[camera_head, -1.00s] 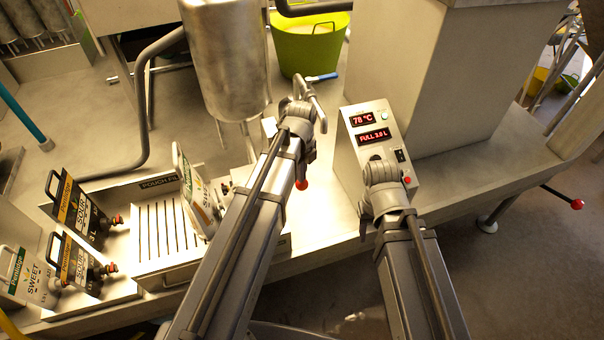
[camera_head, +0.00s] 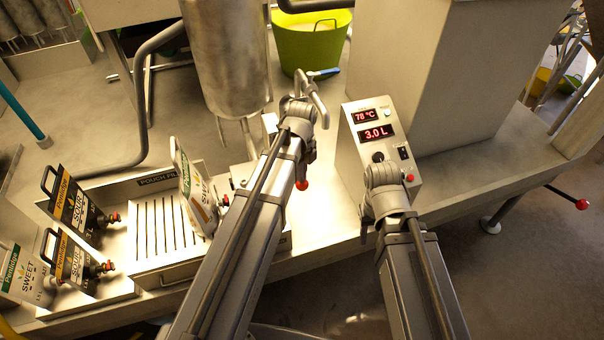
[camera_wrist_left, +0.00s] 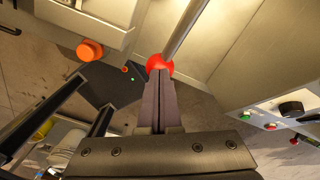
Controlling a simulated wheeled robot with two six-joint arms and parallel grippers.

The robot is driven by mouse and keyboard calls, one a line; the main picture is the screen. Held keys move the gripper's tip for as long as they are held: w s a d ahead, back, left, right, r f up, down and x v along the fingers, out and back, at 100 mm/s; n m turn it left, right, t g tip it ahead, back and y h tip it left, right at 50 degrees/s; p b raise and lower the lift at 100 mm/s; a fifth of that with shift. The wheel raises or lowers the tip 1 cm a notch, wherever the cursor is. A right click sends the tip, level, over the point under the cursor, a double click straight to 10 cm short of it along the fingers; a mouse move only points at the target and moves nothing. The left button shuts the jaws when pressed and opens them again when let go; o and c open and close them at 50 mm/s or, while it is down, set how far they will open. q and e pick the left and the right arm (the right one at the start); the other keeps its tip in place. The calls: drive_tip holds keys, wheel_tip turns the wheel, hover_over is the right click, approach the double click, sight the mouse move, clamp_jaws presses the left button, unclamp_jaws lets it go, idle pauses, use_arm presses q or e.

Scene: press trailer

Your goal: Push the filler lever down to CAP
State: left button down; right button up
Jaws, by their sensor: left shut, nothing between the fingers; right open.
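The filler lever's red ball (camera_head: 301,185) shows in the head view just below my left gripper (camera_head: 307,158). In the left wrist view the red ball (camera_wrist_left: 160,65) sits at the end of a metal rod (camera_wrist_left: 185,30). The shut, empty fingertips of my left gripper (camera_wrist_left: 160,75) are right at the ball, seemingly touching it. No CAP mark is readable. A white pouch (camera_head: 190,190) stands on the slotted filling tray (camera_head: 150,225). My right gripper (camera_head: 384,195) is in front of the control box; its fingers are mostly hidden by its wrist.
The control box (camera_head: 352,125) reads 78 °C and 3.0 L. A steel tank (camera_head: 225,60) hangs above the filler. Several filled pouches (camera_head: 75,205) stand at the left. A green tub (camera_head: 310,45) is behind. Another red-ended lever (camera_head: 582,204) sticks out at the far right.

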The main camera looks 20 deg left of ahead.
use_arm(q)
wheel_tip(320, 180, up, 10)
drive_tip(key=p, duration=1)
drive_tip(key=s+n, duration=0.5)
drive_tip(key=n, duration=0.7)
drive_tip(key=s+n, duration=0.5)
drive_tip(key=n, duration=0.6)
drive_tip(key=s+d+f+m+y+b, duration=0.1)
drive_tip(key=s+d+f+m+b, duration=0.2)
drive_tip(key=d+f+b, duration=0.6)
drive_tip(key=shift+s+d+f+m+b, duration=0.25)
drive_tip(key=shift+s+d+m+b, duration=0.1)
drive_tip(key=shift+s+d, duration=0.7)
